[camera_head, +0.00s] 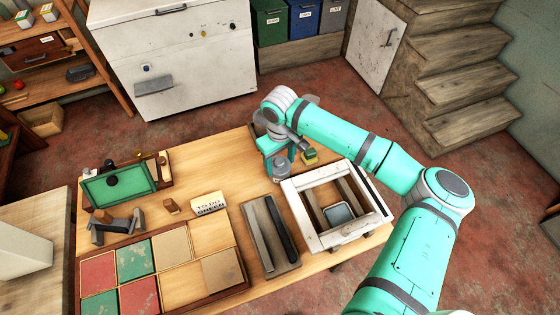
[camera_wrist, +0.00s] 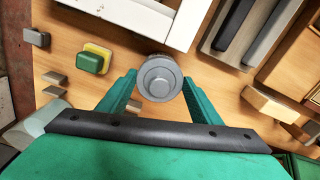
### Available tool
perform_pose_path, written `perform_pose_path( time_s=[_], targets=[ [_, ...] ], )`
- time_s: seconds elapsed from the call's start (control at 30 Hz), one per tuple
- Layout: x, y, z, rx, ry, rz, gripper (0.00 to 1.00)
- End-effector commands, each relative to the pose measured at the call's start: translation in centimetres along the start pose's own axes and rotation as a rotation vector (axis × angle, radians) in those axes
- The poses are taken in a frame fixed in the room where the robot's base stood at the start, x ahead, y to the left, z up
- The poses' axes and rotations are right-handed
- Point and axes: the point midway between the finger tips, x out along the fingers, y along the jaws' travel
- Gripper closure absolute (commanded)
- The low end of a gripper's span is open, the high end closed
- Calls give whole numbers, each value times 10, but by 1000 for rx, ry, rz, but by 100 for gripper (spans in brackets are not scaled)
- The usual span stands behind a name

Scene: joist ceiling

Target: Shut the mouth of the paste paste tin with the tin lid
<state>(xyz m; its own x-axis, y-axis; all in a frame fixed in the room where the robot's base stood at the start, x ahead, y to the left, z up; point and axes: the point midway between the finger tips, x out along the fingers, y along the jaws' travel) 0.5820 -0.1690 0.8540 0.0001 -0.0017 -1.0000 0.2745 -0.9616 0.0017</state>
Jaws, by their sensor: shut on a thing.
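My gripper (camera_wrist: 159,80) has its two teal fingers closed on the sides of the tin lid (camera_wrist: 159,77), a round grey piece with stepped rings and a raised middle. In the head view my gripper (camera_head: 281,170) is low over the far right part of the table, behind the white crate. The lid is hard to make out there. I cannot tell whether the paste tin is under the lid, since the lid and fingers hide what is below. A pale rounded thing (camera_wrist: 27,127) shows at the left of the wrist view, partly cut off by my gripper; I cannot tell what it is.
A green-and-yellow block (camera_head: 310,157) lies beside my gripper. A tray with dark bars (camera_head: 264,240), a sign block (camera_head: 209,204) and a compartment tray (camera_head: 170,238) lie leftward.

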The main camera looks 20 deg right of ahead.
Motion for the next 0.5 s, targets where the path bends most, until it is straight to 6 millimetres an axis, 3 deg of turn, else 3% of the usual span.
perform_pose_path(
  time_s=[0.23,0.27,0.33,0.5],
  targets=[
    [5,0,0,0,0,-1,68],
    [5,0,0,0,1,-1,37],
    [5,0,0,0,1,-1,20],
    [5,0,0,0,1,-1,20]
  ],
)
